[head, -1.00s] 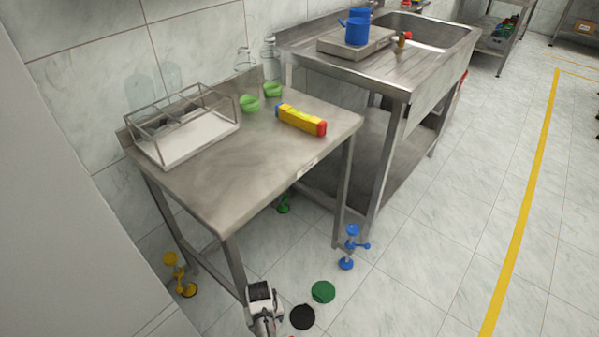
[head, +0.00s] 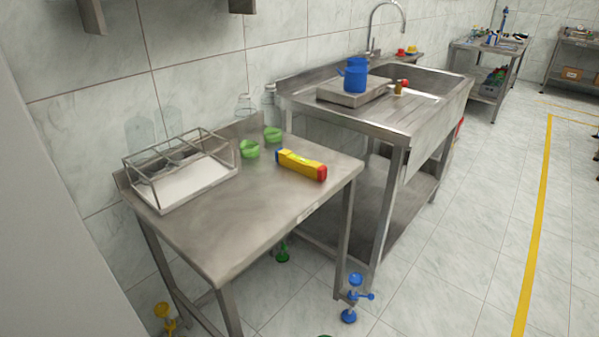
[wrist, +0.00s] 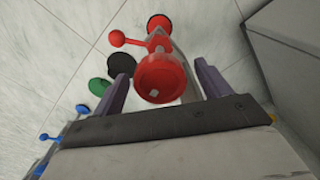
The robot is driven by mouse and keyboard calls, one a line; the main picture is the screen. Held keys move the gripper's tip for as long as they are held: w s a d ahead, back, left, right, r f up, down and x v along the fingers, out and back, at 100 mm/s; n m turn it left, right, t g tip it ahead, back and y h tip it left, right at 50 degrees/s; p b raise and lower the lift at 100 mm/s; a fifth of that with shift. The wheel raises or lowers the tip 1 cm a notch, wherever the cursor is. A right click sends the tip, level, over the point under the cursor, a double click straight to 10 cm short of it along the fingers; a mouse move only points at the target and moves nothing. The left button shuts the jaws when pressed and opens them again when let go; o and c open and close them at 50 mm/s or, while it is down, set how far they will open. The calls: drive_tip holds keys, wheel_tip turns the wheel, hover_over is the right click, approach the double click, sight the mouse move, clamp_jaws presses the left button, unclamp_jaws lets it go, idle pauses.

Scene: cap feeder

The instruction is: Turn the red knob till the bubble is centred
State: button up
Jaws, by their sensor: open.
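The red knob (wrist: 163,80) shows large in the wrist view, with a small pale mark on its face. A red side lever with a ball end (wrist: 116,39) and a red round foot (wrist: 159,22) belong to the same leg assembly. My gripper (wrist: 164,74) is open, with one finger on each side of the knob; I cannot tell whether they touch it. In the head view, a yellow bar with red and blue ends (head: 301,165), perhaps the level, lies on the steel table (head: 235,220). Its bubble is too small to make out. The red knob is outside the head view.
Blue (head: 355,297), green (head: 283,250) and yellow (head: 165,318) feet stand at other table legs. Black (wrist: 121,65) and green (wrist: 98,91) discs lie on the floor. A wire rack (head: 180,172) and green cups (head: 249,149) stand on the table. Floor to the right is open.

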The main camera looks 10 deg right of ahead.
wheel_tip(320, 180, up, 6)
drive_tip(key=p, duration=0.6)
drive_tip(key=shift+r, duration=0.25)
drive_tip(key=shift+f, duration=0.1)
drive_tip(key=shift+c, duration=0.4)
